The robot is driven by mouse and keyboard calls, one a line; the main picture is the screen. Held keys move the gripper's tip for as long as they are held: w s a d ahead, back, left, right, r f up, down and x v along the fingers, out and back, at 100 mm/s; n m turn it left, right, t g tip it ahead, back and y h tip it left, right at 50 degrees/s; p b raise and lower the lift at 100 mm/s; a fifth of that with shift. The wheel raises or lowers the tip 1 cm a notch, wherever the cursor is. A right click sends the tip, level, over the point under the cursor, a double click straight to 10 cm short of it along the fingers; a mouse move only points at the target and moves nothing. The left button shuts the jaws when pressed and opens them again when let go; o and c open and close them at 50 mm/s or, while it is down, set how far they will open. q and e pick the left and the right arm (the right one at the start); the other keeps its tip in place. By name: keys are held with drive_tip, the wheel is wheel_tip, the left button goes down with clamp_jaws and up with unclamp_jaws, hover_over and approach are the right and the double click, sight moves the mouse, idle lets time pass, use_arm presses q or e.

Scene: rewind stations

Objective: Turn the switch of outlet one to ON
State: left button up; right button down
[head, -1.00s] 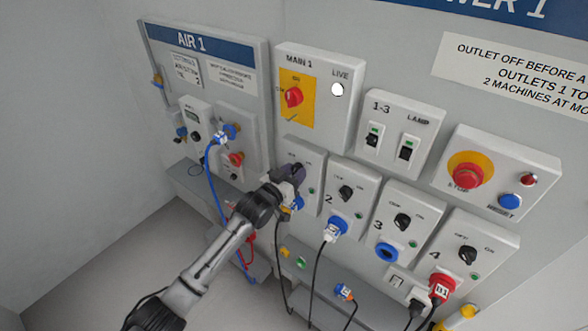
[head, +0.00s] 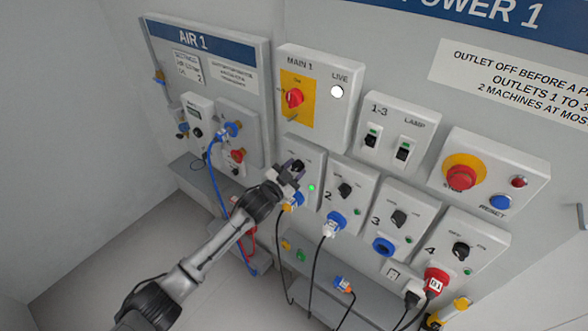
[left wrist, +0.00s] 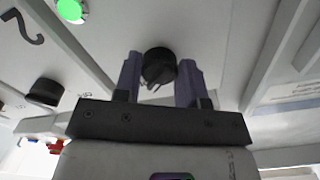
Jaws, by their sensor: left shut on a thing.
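The outlet one box (head: 316,168) is on the grey power panel, left of outlet two. Its black rotary switch (left wrist: 158,66) sits between the two purple-grey fingers in the left wrist view. My left gripper (left wrist: 159,72) is shut on this switch. In the head view my left gripper (head: 293,171) covers most of the switch and its markings, so I cannot read the position from the legend. The round lamp of outlet one (head: 311,187) glows bright green, and it also shows in the left wrist view (left wrist: 70,10). My right gripper is not in view.
A blue plug (head: 297,199) sits in outlet one under my gripper. Outlets two (head: 350,191), three (head: 402,220) and four (head: 468,248) stand to the right. The MAIN 1 box (head: 318,85) is above. Cables hang below the outlets.

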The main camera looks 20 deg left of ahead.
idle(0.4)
use_arm(q)
drive_tip(key=o, duration=0.9)
drive_tip(key=shift+p+v, duration=0.3)
drive_tip(key=shift+v, duration=6.6)
